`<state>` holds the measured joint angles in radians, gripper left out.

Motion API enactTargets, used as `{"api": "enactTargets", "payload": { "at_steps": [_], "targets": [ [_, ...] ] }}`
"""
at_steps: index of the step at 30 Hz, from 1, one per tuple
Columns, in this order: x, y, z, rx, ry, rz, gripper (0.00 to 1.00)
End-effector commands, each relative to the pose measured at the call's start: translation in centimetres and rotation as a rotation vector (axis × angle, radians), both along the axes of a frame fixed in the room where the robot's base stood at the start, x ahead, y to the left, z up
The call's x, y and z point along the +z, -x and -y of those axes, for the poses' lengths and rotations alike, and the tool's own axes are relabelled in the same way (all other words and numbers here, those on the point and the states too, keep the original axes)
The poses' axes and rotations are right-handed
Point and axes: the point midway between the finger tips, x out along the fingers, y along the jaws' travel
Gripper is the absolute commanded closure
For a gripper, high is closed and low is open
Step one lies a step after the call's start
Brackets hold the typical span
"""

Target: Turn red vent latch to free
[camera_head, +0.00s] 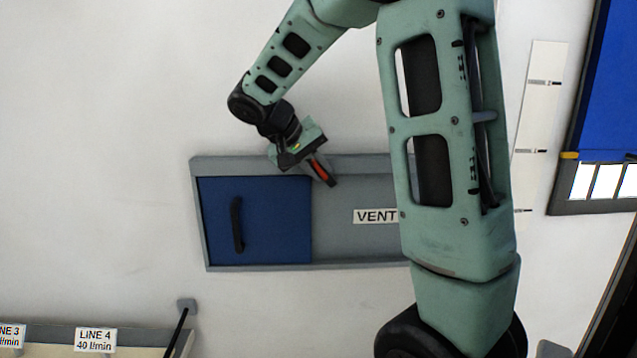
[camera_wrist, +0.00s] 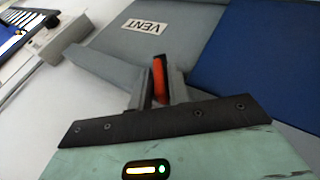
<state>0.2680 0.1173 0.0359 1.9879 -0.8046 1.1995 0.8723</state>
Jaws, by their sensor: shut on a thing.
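The red vent latch (camera_head: 318,167) is on the grey vent panel (camera_head: 350,235), just right of the blue sliding door's upper right corner. My gripper (camera_head: 323,173) is shut on the latch, with a finger on each side of it. In the wrist view the red latch (camera_wrist: 159,78) shows as a narrow strip between the two grey fingers (camera_wrist: 160,85). The fingers hide much of the latch, so its exact angle is hard to tell. The blue door (camera_head: 270,220) has a dark vertical handle (camera_head: 237,224) and covers the left part of the panel.
A VENT label (camera_head: 375,216) is on the panel right of the door. My arm covers the panel's right end. A lower left ledge carries a LINE 4 label (camera_head: 95,340), with a dark lever (camera_head: 178,330) beside it. A blue panel (camera_head: 610,80) hangs at the upper right.

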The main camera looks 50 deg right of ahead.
Motion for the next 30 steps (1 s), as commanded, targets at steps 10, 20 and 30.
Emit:
{"api": "enactTargets", "payload": {
  "at_steps": [10, 20, 30],
  "targets": [
    [-0.36, -0.48, -0.18, 0.007, 0.218, -0.246, 1.00],
    [-0.49, -0.55, -0.28, 0.007, 0.415, -0.477, 1.00],
    [-0.52, -0.51, -0.23, 0.006, 0.559, -0.646, 1.00]
  ]
}}
